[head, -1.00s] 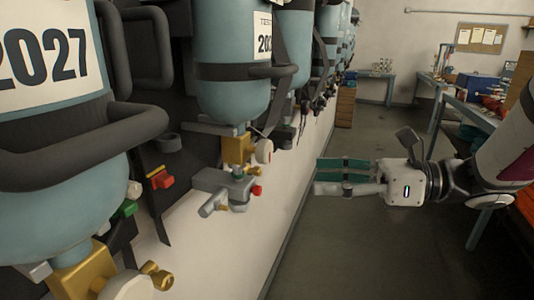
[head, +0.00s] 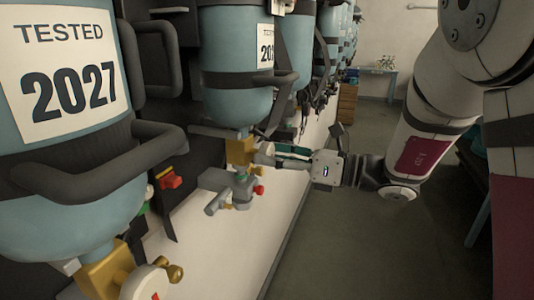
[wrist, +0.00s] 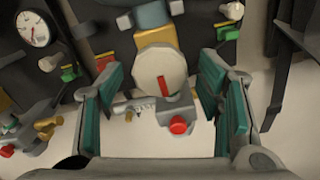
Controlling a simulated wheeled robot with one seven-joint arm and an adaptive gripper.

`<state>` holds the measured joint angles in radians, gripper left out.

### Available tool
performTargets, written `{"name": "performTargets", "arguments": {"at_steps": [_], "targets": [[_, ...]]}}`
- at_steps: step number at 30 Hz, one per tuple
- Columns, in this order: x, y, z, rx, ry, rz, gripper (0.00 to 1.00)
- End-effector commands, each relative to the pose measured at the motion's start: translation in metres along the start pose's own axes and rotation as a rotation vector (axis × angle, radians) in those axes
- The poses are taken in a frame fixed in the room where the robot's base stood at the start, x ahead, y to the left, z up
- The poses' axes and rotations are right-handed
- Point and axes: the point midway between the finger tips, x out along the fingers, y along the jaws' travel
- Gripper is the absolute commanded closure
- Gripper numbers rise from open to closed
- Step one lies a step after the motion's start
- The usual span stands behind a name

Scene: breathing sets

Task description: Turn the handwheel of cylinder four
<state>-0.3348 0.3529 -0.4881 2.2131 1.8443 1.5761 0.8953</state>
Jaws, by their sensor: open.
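In the wrist view a pale, many-sided handwheel (wrist: 153,72) with a red mark faces me below a brass valve body (wrist: 157,38). My gripper (wrist: 161,82) is open, with one green-padded finger on each side of this wheel and visible gaps between; it holds nothing. In the head view my gripper (head: 270,155) reaches the brass valve (head: 240,151) under the second blue cylinder (head: 235,98) and largely hides the wheel there. No cylinder number is readable.
Below the wheel sits a grey fitting with a red knob (wrist: 178,125). A pressure gauge (wrist: 33,29) is at upper left. The near cylinder (head: 60,215) has its own pale handwheel (head: 146,284). The floor (head: 345,245) beside the white wall base is clear.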

Motion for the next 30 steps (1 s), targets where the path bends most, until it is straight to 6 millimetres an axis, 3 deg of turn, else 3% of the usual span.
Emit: {"name": "performTargets", "arguments": {"at_steps": [5, 14, 21, 30], "targets": [[0.013, 0.0, 0.0, 0.0, 0.001, 0.0, 0.4], [0.015, 0.0, 0.0, 0.0, 0.0, -0.001, 0.4], [0.015, 0.0, 0.0, 0.0, 0.0, 0.0, 0.89], [0.015, 0.0, 0.0, -0.025, -0.001, 0.001, 0.89]]}}
